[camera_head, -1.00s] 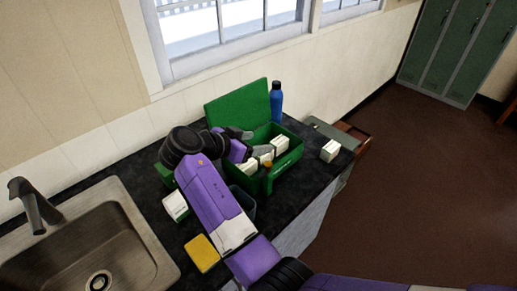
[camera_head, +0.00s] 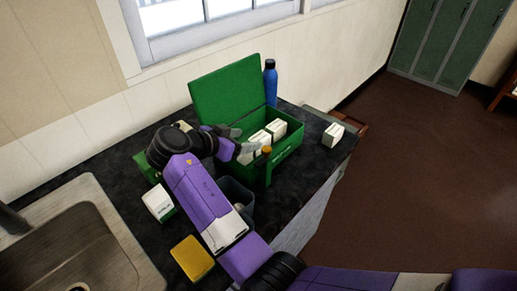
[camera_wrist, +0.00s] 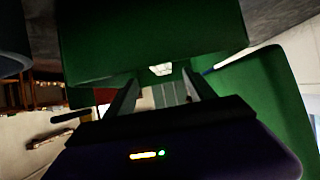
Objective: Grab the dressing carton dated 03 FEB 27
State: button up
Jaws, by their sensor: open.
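The green box (camera_head: 289,148) stands on the dark counter with its lid (camera_head: 228,95) raised. Several white cartons (camera_head: 262,139) stand in a row inside it. Another white carton (camera_head: 333,134) is on the counter to the right, and a white carton with a green band (camera_head: 158,203) is at the left. No date is legible on any carton. My gripper (camera_head: 239,142) is open at the left end of the box, by the nearest carton. In the wrist view my open fingers (camera_wrist: 160,92) point past green walls (camera_wrist: 150,40); a small white patch shows between them, unclear what.
A blue bottle (camera_head: 270,84) stands behind the box. A yellow sponge (camera_head: 192,258) lies near the sink (camera_head: 75,250).

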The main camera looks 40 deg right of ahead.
aim_at(259, 137)
jog(key=shift+p+x, duration=0.55)
jog(key=shift+x, duration=1.05)
jog(key=shift+p+x, duration=0.75)
jog(key=shift+x, duration=1.55)
jog(key=shift+w+a+f, duration=0.1)
grip_shut()
